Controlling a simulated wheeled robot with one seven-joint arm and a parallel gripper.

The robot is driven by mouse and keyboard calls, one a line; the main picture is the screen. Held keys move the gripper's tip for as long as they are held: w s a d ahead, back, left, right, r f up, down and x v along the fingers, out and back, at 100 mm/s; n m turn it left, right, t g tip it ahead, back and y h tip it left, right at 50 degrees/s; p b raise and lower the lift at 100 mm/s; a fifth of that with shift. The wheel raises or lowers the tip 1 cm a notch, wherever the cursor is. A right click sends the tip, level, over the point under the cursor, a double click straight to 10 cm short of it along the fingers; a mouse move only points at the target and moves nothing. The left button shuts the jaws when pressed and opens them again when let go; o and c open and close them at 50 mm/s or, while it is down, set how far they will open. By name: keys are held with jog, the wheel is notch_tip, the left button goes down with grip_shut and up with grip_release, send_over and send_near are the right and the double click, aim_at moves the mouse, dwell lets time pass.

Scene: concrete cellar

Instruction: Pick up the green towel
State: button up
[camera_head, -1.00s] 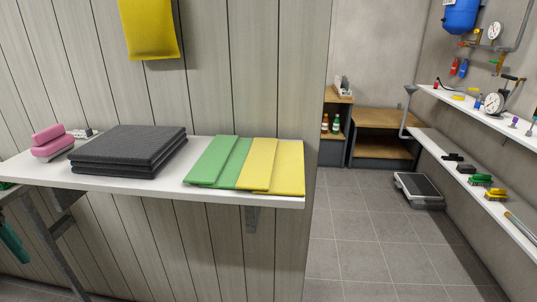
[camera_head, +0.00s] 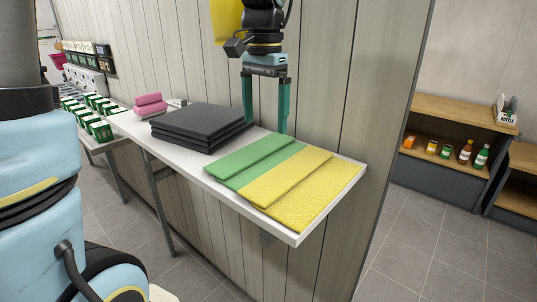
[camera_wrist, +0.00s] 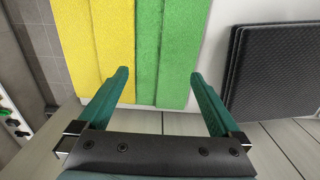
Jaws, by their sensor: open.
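The green towel (camera_head: 246,157) lies folded flat on the white wall shelf, between the dark folded stack and the yellow towel. It also shows in the wrist view (camera_wrist: 175,50), beside the yellow towel (camera_wrist: 95,45). My gripper (camera_head: 265,120) is open and empty, fingers pointing down, at the wall side of the shelf behind the green towel. In the wrist view my two teal fingers (camera_wrist: 160,75) are spread wide; the near ends of the green towel and part of the yellow one lie between their lines. I see no contact with the towel.
The white shelf (camera_head: 225,194) carries a dark folded stack (camera_head: 203,127) and pink items (camera_head: 149,106) to the left. The yellow towel (camera_head: 300,188) lies right of the green one. The panelled wall (camera_head: 330,90) stands close behind my gripper. Wooden shelving (camera_head: 450,110) is at the far right.

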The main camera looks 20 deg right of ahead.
aim_at(265, 154)
jog(key=shift+s+f+p, duration=0.1)
jog(key=shift+f+p, duration=0.75)
jog(key=shift+f, duration=3.1)
jog(key=c, duration=1.2)
